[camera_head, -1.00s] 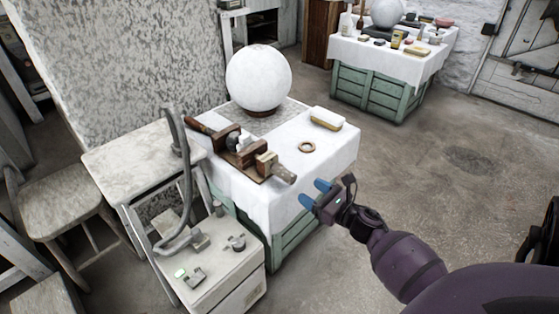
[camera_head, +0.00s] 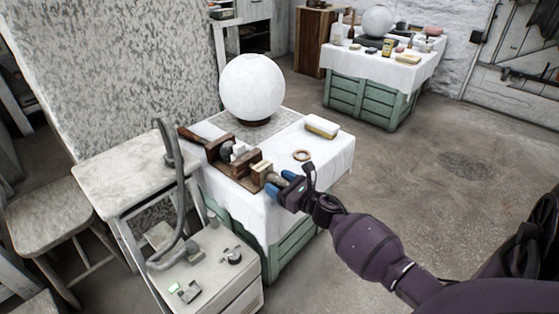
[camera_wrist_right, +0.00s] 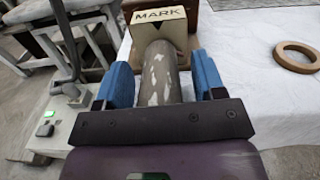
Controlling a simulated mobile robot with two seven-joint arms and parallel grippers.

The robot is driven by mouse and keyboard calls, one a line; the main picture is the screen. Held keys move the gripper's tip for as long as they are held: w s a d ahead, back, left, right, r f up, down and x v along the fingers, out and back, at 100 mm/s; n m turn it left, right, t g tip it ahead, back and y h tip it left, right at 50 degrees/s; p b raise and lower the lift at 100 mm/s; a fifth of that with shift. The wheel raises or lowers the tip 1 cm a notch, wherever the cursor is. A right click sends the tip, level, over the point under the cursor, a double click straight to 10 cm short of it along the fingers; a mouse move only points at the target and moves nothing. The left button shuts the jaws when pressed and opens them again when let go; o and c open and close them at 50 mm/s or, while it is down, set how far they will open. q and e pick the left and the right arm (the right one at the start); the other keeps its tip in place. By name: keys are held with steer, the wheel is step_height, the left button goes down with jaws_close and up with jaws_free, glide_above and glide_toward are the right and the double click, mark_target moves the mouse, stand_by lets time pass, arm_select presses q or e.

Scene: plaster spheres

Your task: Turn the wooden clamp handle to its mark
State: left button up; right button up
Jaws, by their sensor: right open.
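The wooden clamp (camera_head: 224,152) lies on the white-clothed table. Its near end has a pale block lettered MARK (camera_wrist_right: 158,15), with a dark pointed notch below the word. The clamp handle (camera_wrist_right: 159,78), a worn grey-brown cylinder with pale flaked patches, sticks out from under that block toward me. My right gripper (camera_head: 281,182) is at this near end; in the wrist view its blue fingers (camera_wrist_right: 162,80) stand open, one on each side of the handle, with a gap visible. In the head view the fingers partly hide the handle. My left gripper is not in view.
A white sphere (camera_head: 252,87) stands on the table behind the clamp. A tan ring (camera_head: 302,155) and a pale block (camera_head: 322,126) lie to the right. A small cabinet (camera_head: 212,262) with a curved grey hose (camera_head: 182,200) stands at the left front. Open floor lies right.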

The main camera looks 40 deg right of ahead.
steer(key=shift+c, duration=0.3)
steer(key=c, duration=0.9)
steer(key=shift+o, duration=0.2)
steer(key=shift+m, duration=0.3)
